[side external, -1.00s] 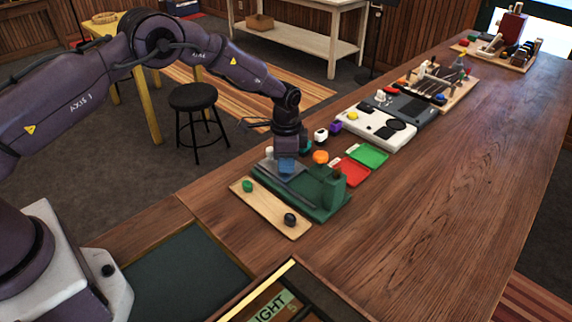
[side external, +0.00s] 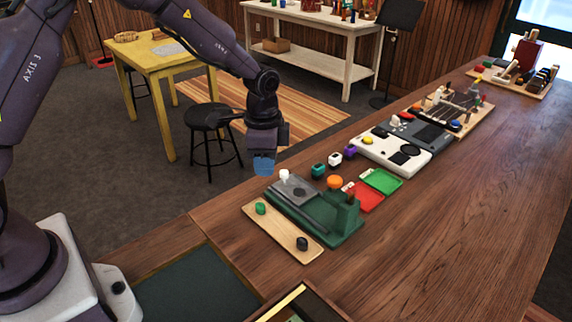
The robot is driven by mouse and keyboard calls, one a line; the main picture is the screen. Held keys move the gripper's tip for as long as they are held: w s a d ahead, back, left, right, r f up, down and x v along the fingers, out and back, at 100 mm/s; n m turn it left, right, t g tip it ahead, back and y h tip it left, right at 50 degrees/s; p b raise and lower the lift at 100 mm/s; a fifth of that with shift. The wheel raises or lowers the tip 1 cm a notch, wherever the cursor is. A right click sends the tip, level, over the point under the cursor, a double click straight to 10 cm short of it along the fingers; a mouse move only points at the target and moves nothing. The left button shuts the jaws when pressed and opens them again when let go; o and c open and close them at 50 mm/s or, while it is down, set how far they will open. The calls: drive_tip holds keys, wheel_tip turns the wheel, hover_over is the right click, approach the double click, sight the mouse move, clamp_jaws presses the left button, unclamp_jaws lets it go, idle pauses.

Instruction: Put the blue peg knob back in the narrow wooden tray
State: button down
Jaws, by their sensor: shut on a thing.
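My gripper (side external: 264,166) is raised in the air, above and slightly behind the narrow wooden tray and the green fixture in the picture. It is shut, with blue showing at its tips; the outline of the blue peg knob there cannot be told apart from the fingers. The narrow wooden tray (side external: 282,232) lies on the bench along the near side of the green fixture (side external: 333,226). A green knob (side external: 261,208) sits at its left end and a black knob (side external: 302,243) at its right end. The middle of the tray is bare.
The green fixture carries a grey plate, a white knob (side external: 284,175) and an upright block (side external: 348,209). Beyond are an orange knob (side external: 335,182), red (side external: 366,196) and green (side external: 382,181) trays and a white device (side external: 400,153). The right of the bench is clear.

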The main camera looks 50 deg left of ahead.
drive_tip(key=s+d+m, duration=0.2)
drive_tip(key=s+m, duration=0.6)
drive_tip(key=s, duration=0.6)
drive_tip(key=m, duration=0.1)
hover_over(280, 228)
drive_tip(key=f, duration=0.9)
drive_tip(key=shift+s+f, duration=0.25)
drive_tip(key=shift+f, duration=0.05)
drive_tip(key=shift+w+f, duration=0.15)
drive_tip(key=shift+f, duration=0.75)
drive_tip(key=shift+w+f, duration=0.1)
drive_tip(key=shift+f, duration=0.8)
drive_tip(key=shift+f, duration=0.1)
drive_tip(key=c, duration=1)
unclamp_jaws()
